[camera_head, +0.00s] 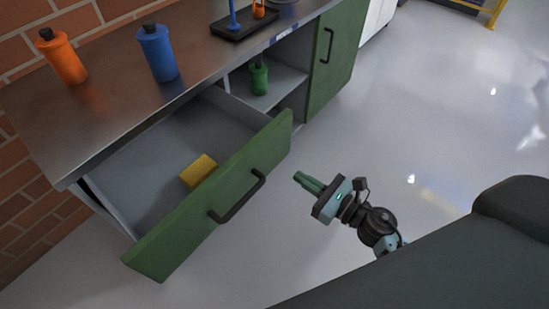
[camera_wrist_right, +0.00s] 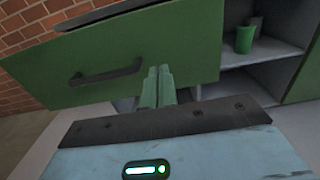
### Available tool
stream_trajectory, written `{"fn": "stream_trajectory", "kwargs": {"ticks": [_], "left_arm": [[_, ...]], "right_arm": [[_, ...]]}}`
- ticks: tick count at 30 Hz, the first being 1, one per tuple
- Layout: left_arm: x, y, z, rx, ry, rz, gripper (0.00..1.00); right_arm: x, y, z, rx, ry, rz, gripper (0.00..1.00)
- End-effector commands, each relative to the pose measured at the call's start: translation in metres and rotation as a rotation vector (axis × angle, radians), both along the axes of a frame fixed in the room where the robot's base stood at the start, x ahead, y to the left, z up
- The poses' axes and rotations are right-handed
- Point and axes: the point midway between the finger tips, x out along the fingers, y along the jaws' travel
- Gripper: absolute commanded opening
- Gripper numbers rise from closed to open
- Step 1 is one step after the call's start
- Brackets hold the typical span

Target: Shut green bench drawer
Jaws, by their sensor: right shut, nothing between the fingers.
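The green bench drawer (camera_head: 170,231) is pulled well out from under the steel bench top in the head view. Its black bar handle (camera_head: 238,197) is on the front panel, and a yellow block (camera_head: 198,170) lies inside. The drawer front (camera_wrist_right: 150,55) also fills much of the right wrist view, with its handle (camera_wrist_right: 106,75) left of the fingers. My right gripper (camera_head: 298,178) is shut and empty, in front of the drawer's right end, and appears apart from it. Its closed fingers (camera_wrist_right: 158,85) point toward the panel. My left gripper is not in view.
The bench top (camera_head: 115,110) carries an orange bottle (camera_head: 62,56), a blue bottle (camera_head: 158,52) and a black tray (camera_head: 245,27). The floor (camera_head: 450,110) to the right is clear.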

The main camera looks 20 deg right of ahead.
Motion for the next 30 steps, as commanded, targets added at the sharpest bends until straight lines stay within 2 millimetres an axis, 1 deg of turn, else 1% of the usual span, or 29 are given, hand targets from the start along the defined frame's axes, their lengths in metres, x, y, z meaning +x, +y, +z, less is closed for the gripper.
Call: {"fn": "stream_trajectory", "kwargs": {"ticks": [1, 9, 15, 21, 30], "left_arm": [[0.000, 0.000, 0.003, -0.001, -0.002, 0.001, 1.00], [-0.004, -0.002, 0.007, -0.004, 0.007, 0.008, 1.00], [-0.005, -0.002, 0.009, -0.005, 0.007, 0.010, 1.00], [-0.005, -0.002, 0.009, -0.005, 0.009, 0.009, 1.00], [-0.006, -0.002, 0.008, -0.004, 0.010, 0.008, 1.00]], "right_arm": [[0.010, 0.006, 0.003, 0.001, -0.003, 0.000, 0.00], [0.053, 0.030, 0.002, 0.002, -0.002, 0.000, 0.00], [0.074, 0.043, 0.001, 0.002, -0.001, -0.001, 0.00], [0.082, 0.047, 0.000, 0.000, 0.000, 0.000, 0.00], [0.082, 0.048, 0.000, -0.001, 0.001, 0.000, 0.00]]}}
